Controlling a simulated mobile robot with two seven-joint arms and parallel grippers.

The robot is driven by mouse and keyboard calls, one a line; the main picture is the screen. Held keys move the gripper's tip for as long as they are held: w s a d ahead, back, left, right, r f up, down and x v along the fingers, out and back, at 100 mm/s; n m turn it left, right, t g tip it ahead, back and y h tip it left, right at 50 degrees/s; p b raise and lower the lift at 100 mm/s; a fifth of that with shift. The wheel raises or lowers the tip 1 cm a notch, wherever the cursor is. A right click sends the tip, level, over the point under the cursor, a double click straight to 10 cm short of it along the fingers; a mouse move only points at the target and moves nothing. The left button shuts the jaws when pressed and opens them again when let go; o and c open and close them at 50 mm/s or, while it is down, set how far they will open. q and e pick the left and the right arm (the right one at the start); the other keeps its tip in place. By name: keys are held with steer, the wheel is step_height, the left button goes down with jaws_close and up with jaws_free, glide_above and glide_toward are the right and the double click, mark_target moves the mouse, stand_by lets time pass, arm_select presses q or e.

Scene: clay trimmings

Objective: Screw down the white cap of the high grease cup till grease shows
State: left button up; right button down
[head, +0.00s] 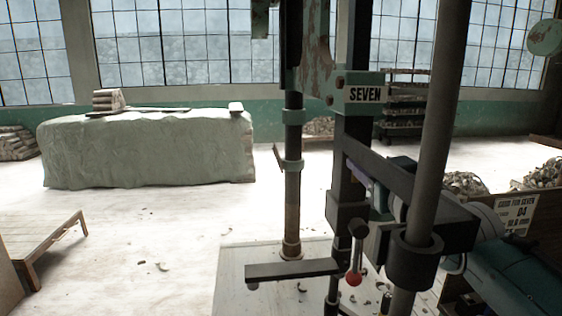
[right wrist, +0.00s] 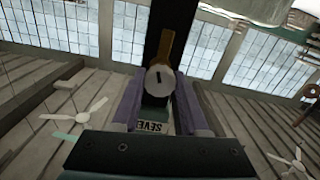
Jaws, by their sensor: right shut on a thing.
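The white cap (right wrist: 160,80) shows in the right wrist view as a pale grey-white round face with a dark slot. A brass-brown piece (right wrist: 171,48) stands out beyond it, against a dark post. My right gripper (right wrist: 159,90) has a purple finger on each side of the cap and is shut on it. In the head view, a purple part of my right gripper (head: 358,174) shows behind the machine's dark bar, just below the SEVEN sign (head: 365,95). The cap is hidden there. Grease is too small to make out. My left gripper is not in view.
The machine's thick slanted column (head: 440,120) and dark clamp block (head: 418,262) stand close in front of my right arm. A lever with a red knob (head: 354,279) hangs below. A cloth-covered table (head: 145,150) stands at the left back. The floor between is open.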

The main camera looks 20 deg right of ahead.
steer(key=m, duration=0.6)
steer(key=shift+m, duration=0.3)
steer(key=m, duration=0.6)
steer(key=shift+b, duration=0.4)
steer(key=shift+c, duration=2.1)
jaws_free()
